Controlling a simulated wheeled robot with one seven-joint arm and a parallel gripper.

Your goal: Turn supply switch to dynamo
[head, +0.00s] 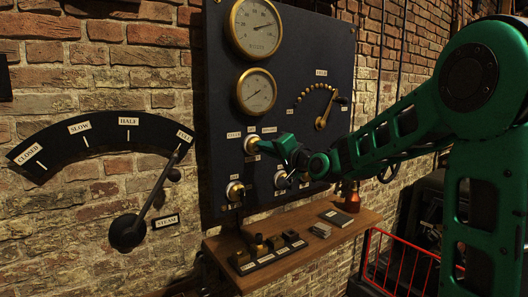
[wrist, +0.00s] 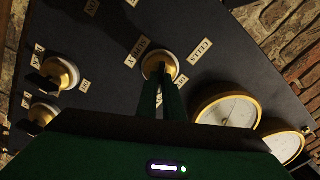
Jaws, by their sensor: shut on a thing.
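The supply switch is a round knob with a brass rim (head: 248,145) on the dark panel (head: 225,100), below the two gauges. Small labels surround it, with a cells label (head: 234,134) at its upper left. My gripper (head: 257,146) reaches in from the right and is shut on this knob. In the wrist view the knob (wrist: 155,63) shows at the tips of the two green fingers (wrist: 163,80). The cells label (wrist: 200,52) is at its upper right there. The fingers cover the handle, so I cannot tell its setting.
Two more brass-rimmed knobs (wrist: 64,72) (wrist: 42,112) sit nearby on the panel. Two gauges (head: 256,26) (head: 257,91) are above, and a dial lever (head: 321,122) is at right. A wooden shelf (head: 300,252) with small items juts out below. A steam lever (head: 152,200) is at left.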

